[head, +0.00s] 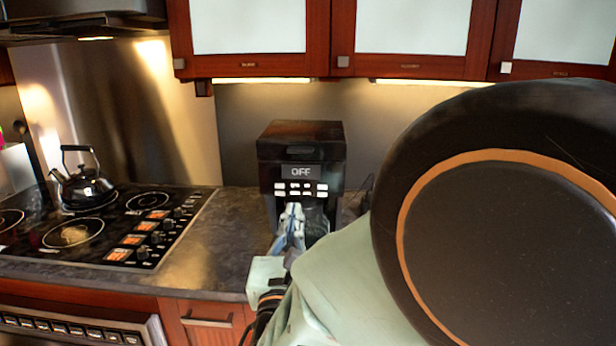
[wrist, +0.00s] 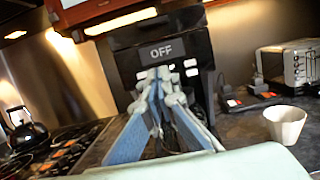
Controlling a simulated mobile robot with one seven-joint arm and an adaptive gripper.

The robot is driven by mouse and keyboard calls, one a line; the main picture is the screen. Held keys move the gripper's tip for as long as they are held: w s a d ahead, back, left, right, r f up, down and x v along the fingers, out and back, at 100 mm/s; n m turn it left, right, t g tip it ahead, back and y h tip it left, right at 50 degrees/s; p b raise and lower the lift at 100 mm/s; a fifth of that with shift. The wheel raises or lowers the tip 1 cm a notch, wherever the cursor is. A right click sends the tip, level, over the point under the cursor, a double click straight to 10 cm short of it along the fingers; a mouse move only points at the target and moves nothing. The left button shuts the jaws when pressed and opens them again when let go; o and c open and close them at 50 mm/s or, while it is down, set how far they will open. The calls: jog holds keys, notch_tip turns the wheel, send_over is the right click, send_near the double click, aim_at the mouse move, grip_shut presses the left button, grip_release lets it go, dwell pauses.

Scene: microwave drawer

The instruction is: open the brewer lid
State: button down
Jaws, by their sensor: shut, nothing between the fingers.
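The black brewer (head: 301,158) stands on the counter against the back wall. Its display reads OFF, with white buttons below, and its lid (head: 301,130) at the top looks closed. My gripper (head: 294,208) is shut and empty in front of the brewer, just below the button rows. In the wrist view the brewer (wrist: 160,50) fills the upper middle, and my gripper's fingertips (wrist: 160,76) come together below the display, over part of the buttons. I cannot tell whether the fingertips touch the brewer. My arm hides the brewer's lower right in the head view.
A stove (head: 125,228) with a black kettle (head: 84,185) is at the left. Wall cabinets (head: 330,68) hang above the brewer. The wrist view shows a toaster (wrist: 288,65) and a white cup (wrist: 285,125) at the right. Bare counter (head: 225,235) lies between stove and brewer.

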jog(key=p, duration=0.2)
send_near(299, 154)
jog(key=w+f, duration=0.1)
jog(key=w, duration=0.3)
jog(key=w+f, duration=0.1)
jog(key=w, duration=0.1)
jog(key=shift+d+f, duration=0.15)
jog(key=shift+f, duration=0.2)
jog(key=r, duration=0.2)
jog(key=r+p, duration=0.1)
jog(key=shift+s, duration=0.25)
jog(key=shift+r, duration=0.4)
jog(key=shift+r, duration=0.15)
